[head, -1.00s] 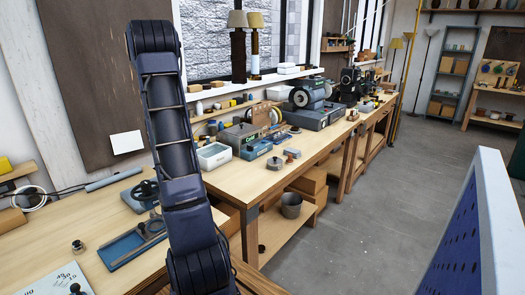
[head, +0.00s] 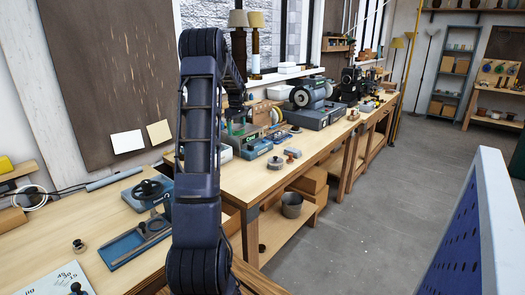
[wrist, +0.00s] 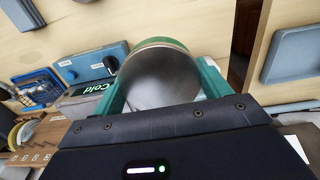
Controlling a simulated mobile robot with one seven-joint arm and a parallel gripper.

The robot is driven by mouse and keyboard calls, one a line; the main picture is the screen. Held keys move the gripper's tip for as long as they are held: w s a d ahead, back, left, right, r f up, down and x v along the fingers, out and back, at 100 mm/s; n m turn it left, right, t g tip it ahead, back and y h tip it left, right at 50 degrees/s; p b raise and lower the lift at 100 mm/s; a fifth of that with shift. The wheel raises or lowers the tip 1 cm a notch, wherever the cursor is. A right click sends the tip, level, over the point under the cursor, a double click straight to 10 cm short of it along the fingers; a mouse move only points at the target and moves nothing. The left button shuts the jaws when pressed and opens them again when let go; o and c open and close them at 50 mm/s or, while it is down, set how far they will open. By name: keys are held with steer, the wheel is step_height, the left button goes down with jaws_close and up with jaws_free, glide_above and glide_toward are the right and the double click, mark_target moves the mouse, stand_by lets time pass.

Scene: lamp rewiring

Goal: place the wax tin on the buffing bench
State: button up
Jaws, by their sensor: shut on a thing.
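In the wrist view my gripper (wrist: 163,88) is shut on a round tin, the wax tin (wrist: 158,74), with a bare metal face and a green rim. The green fingers are on either side of it. In the head view my gripper (head: 238,122) is small and dark, over the back part of the buffing bench (head: 250,181), and the tin cannot be made out clearly there. The bench has a pale wooden top and carries a double-wheeled buffing machine (head: 312,103). In the wrist view the tin appears above the bench top; the gap cannot be judged.
A blue box (head: 257,148) and small round parts (head: 276,163) sit near my gripper. Bare wood lies along the bench's front left. A bucket (head: 292,205) stands below.

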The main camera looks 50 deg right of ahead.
mark_target(240, 168)
steer(key=shift+s+d+f, duration=0.2)
steer(key=shift+f, duration=0.05)
step_height(240, 168, down, 19)
steer(key=shift+f, duration=0.2)
stand_by(0.3)
steer(key=shift+f, duration=0.15)
steer(key=o, duration=1.1)
steer(key=shift+c, duration=0.2)
step_height(240, 168, up, 12)
steer(key=shift+r, duration=0.2)
